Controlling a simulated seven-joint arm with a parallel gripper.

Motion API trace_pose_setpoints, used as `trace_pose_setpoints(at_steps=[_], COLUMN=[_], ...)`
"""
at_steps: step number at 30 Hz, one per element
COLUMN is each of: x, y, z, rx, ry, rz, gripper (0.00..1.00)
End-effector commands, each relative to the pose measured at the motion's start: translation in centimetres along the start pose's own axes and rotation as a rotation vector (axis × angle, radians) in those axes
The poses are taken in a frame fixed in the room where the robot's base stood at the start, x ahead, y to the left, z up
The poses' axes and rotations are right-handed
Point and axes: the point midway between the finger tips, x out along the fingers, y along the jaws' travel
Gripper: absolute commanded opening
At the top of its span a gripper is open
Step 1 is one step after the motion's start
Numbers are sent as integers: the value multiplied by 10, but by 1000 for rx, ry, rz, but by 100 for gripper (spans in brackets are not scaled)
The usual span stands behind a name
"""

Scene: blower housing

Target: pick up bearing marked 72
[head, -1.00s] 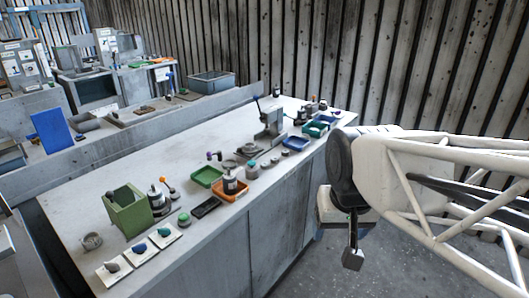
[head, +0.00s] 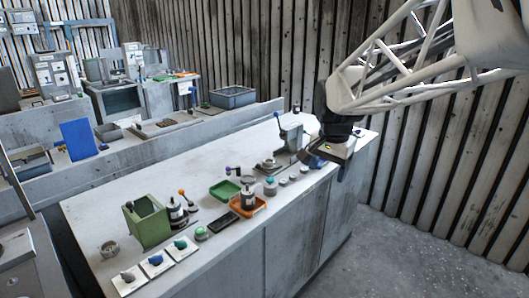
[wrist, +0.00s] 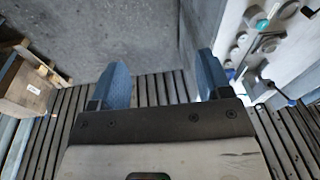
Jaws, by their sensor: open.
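No marking 72 can be read in either view, so I cannot tell which part is that bearing. Several small round parts stand along the bench's front edge in the head view, among them a grey one with a teal top (head: 270,187) and a low grey disc (head: 283,181). A round grey part (head: 269,163) sits at the foot of the lever press. My gripper (head: 342,172) hangs at the bench's right end, beyond these parts. In the wrist view my gripper (wrist: 163,80) is open and empty, its blue fingers wide apart over the floor.
The lever press (head: 290,135) stands behind the small parts. A green tray (head: 225,190), an orange tray (head: 243,206), a dark flat device (head: 223,222) and a green bin (head: 147,220) lie further left. In the wrist view the bench top (wrist: 285,55) is at upper right and a wooden box (wrist: 24,92) at left.

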Motion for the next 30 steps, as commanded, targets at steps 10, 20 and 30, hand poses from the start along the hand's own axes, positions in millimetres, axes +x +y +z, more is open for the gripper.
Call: trace_pose_setpoints(at_steps=[10,20,30], x=[24,58,104], y=[-56,-106,-156], z=[-63,-119,-173], rx=[208,407,611], ry=[-21,-35,-46], rz=[20,42,67], gripper=[72,72,72])
